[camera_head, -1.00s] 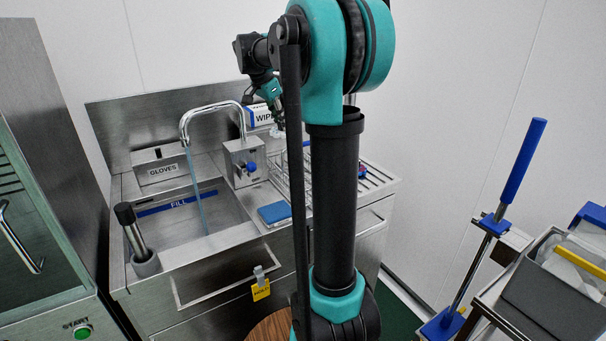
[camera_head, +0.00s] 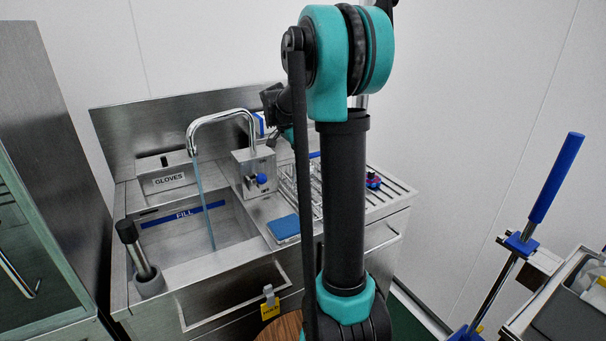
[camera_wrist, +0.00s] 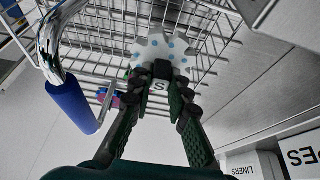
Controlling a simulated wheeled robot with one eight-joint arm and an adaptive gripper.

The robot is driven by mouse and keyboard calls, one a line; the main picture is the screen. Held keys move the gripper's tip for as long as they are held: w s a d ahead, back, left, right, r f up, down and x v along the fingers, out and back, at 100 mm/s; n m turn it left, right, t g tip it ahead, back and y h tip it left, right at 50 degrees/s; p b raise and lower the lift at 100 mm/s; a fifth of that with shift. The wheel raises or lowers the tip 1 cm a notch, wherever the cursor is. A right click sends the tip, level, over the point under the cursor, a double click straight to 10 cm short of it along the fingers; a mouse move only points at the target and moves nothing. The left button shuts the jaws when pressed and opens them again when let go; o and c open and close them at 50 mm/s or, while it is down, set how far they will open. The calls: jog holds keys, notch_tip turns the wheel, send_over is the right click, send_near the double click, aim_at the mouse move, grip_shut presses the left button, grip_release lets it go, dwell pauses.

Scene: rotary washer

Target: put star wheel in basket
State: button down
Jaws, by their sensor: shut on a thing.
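The star wheel (camera_wrist: 160,48) is a white toothed disc with pale blue dots. In the wrist view it sits at the tips of my gripper (camera_wrist: 162,74), which is shut on it. The wire basket (camera_wrist: 112,31) lies behind the wheel in that view, and I cannot tell whether they touch. In the head view the basket (camera_head: 287,186) stands on the counter right of the tap, partly hidden by my arm. The gripper and the wheel are hidden behind my arm there.
The tap (camera_head: 220,115) runs water into the sink (camera_head: 190,235). A control box with a blue knob (camera_head: 262,179) stands left of the basket. A blue pad (camera_head: 284,228) lies in front. A red and blue part (camera_head: 373,180) lies on the ridged drainboard to the right.

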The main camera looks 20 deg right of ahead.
aim_at(300, 168)
jog(key=shift+f, duration=2.7)
jog(key=c, duration=1.5)
grip_release()
jog(key=shift+f, duration=0.1)
jog(key=shift+o, duration=0.2)
jog(key=v, duration=1.2)
